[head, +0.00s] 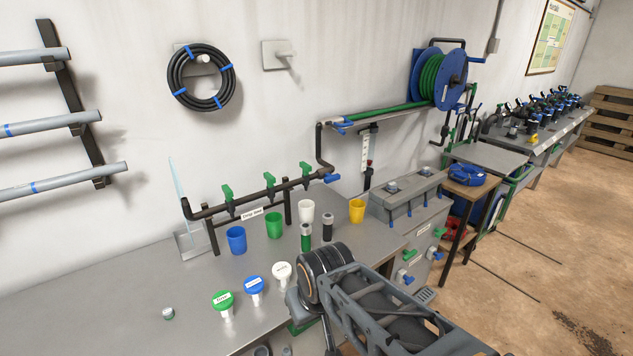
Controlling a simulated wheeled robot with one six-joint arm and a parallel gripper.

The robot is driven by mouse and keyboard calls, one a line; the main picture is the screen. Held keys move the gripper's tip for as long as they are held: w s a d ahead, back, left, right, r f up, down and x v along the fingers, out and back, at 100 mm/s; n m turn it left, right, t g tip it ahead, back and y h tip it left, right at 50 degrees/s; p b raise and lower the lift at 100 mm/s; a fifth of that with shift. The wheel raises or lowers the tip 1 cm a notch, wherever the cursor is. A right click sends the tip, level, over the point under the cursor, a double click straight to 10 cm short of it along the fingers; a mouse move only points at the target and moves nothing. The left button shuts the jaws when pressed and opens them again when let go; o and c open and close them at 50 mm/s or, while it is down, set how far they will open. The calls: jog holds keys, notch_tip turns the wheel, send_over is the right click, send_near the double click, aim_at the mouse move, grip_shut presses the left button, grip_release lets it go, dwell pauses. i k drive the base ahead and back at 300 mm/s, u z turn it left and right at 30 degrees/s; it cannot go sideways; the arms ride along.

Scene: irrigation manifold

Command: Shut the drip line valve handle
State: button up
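A dark pipe manifold (245,203) stands on posts at the back of the bench against the wall. Three green valve handles rise from it: left (228,193), middle (270,181) and right (306,171). A white label (252,213) hangs below the pipe between the left and middle handles; it seems to read "Drip line", but the print is small. A blue handle (331,178) sits at the pipe's right end. I cannot tell which handle the label names. My arm comes in from the lower right and bends down at the bench's front; my gripper is not visible.
Blue (236,240), green (274,225), white (306,211) and yellow (357,210) cups stand before the manifold. Green, blue and white-topped pieces stand nearer. A clear panel (177,192) is at the manifold's left end. A grey cabinet (421,245) with more handles adjoins right. The bench's left is mostly bare.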

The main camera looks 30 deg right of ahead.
aim_at(330, 178)
jog(key=u, duration=0.05)
jog(key=k, duration=0.45)
jog(key=z, duration=1.5)
jog(key=i, duration=1)
jog(key=u, duration=2.05)
